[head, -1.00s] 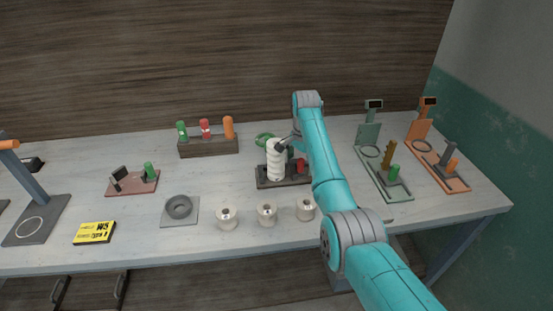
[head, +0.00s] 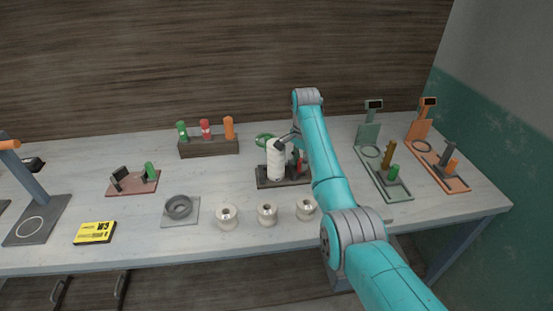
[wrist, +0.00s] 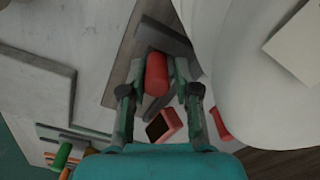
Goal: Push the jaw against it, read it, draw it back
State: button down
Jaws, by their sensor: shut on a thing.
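In the wrist view my gripper (wrist: 157,85) is shut on a red knob (wrist: 156,72), with a finger on each side. Grey block parts show by the knob; I cannot tell whether the jaw touches anything. A small red box with a dark face (wrist: 165,125) lies below the knob in the picture; no reading is legible. In the head view the red knob (head: 298,160) is partly hidden at the dark fixture (head: 268,182). A white upright shape (head: 275,160) stands there; its identity is unclear. My fingertips are not clear in that view.
Green (head: 376,165) and orange (head: 437,160) stations stand to the right. White spools (head: 267,214) stand in front. A grey ring (head: 179,207), a yellow label block (head: 95,233) and a rack of coloured cylinders (head: 208,146) are to the left.

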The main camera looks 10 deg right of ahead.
aim_at(290, 168)
jog(key=shift+s+f, duration=0.35)
jog(key=shift+f, duration=0.4)
jog(key=shift+a, duration=1.8)
dwell(1.6)
jog(key=c, duration=0.5)
grip_release()
jog(key=shift+c, duration=0.2)
jog(key=o, duration=0.5)
jog(key=shift+w, duration=0.1)
jog(key=shift+o, duration=0.2)
jog(key=shift+w+r, duration=0.1)
jog(key=shift+r, duration=0.05)
jog(key=shift+d+r, duration=0.1)
jog(key=shift+r, duration=0.3)
jog(key=shift+d+r, duration=0.1)
jog(key=shift+r, duration=3.15)
